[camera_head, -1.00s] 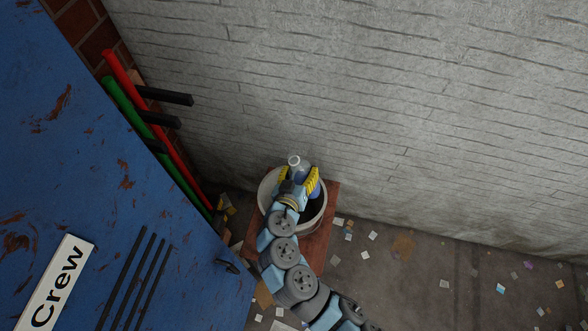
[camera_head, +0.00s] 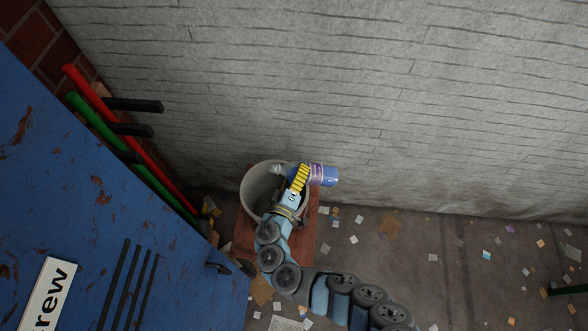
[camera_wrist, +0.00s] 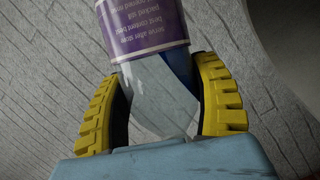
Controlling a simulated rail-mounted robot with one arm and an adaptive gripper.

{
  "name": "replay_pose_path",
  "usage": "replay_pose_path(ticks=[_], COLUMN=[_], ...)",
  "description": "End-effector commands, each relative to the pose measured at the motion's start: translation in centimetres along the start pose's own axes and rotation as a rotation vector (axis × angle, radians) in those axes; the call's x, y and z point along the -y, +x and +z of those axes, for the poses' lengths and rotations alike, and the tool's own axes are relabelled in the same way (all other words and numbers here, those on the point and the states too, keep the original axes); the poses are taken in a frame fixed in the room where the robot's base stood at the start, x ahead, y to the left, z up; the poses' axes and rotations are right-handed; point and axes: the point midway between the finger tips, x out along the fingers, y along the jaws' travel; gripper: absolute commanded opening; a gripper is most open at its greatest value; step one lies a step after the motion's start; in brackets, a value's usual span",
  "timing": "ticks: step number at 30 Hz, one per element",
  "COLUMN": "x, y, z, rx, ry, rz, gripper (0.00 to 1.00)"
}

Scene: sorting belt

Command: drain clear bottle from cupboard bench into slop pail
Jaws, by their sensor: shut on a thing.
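My gripper (camera_head: 300,180) is shut on the clear bottle (camera_head: 325,175) above the slop pail. In the wrist view, the two yellow fingers (camera_wrist: 165,105) press on both sides of the bottle's clear part (camera_wrist: 155,85), next to its purple printed label (camera_wrist: 150,28). The bottle is tipped onto its side in the head view, its neck to the left over the pail and its blue-looking base to the right, past the rim. The pale pail (camera_head: 251,187) stands upright; my gripper and arm hide part of it. I cannot make out any stream.
The pail stands on a reddish-brown base (camera_head: 243,240). A grey wall (camera_head: 380,90) rises close behind. At left are a blue rusty cabinet (camera_head: 80,190) and red (camera_head: 110,115) and green (camera_head: 110,135) poles. Paper scraps litter the floor at right.

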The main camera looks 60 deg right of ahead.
Motion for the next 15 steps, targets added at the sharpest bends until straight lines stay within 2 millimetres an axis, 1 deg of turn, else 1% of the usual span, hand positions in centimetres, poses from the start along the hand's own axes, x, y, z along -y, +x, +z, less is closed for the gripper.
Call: replay_pose_path(ticks=[1, 4, 6, 15], x=[0.4, 0.9, 1.6, 3.1], y=[0.1, 0.2, 0.3, 0.5], z=[0.4, 0.9, 1.3, 2.5], rx=[-0.005, -0.018, -0.021, -0.045], ry=[-0.036, -0.103, -0.129, -0.275], rz=[0.014, 0.043, 0.055, 0.117], gripper=[0.25, 0.25, 0.25, 0.25])
